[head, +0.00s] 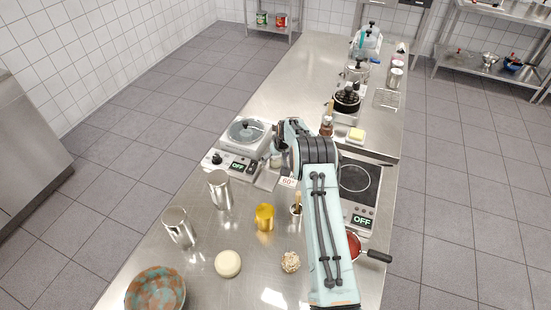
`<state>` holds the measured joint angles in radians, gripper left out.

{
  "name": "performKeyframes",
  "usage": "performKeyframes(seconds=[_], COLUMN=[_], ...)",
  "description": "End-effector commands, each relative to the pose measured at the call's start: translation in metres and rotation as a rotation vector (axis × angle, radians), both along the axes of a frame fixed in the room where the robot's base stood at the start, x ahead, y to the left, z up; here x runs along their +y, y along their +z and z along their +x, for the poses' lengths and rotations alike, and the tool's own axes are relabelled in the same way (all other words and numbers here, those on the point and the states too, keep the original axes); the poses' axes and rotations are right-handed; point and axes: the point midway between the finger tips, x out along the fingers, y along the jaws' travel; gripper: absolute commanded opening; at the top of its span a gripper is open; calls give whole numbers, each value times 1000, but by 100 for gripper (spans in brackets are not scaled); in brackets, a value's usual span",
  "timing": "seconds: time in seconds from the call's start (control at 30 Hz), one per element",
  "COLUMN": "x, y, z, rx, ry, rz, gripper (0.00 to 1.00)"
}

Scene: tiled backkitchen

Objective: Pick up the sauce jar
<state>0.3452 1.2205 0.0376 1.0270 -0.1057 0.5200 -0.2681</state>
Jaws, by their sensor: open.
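My gripper (281,148) is low over the counter, just right of the left hot plate, and is open. A small pale jar (276,160) stands right below or between its fingers; it may be the sauce jar, but its label is too small to read. The gripper and wrist partly hide the jar's top, and I cannot tell whether the fingers touch it.
The hot plate (246,134) is close on the left, with a cooktop (357,184) on the right. Cookware crowds the far counter.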

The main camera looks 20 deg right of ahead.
Motion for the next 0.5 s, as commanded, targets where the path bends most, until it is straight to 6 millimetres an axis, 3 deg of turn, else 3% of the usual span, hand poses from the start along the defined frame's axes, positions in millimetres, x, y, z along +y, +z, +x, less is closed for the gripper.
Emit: performKeyframes(seconds=[0.2, 0.27, 0.43, 0.5], x=[0, 0, 0, 0], y=[-1, 0, 0, 0], z=[0, 0, 0, 0], rx=[0, 0, 0, 0], ry=[1, 1, 0, 1], rz=[0, 0, 0, 0], gripper=[74, 58, 5, 5])
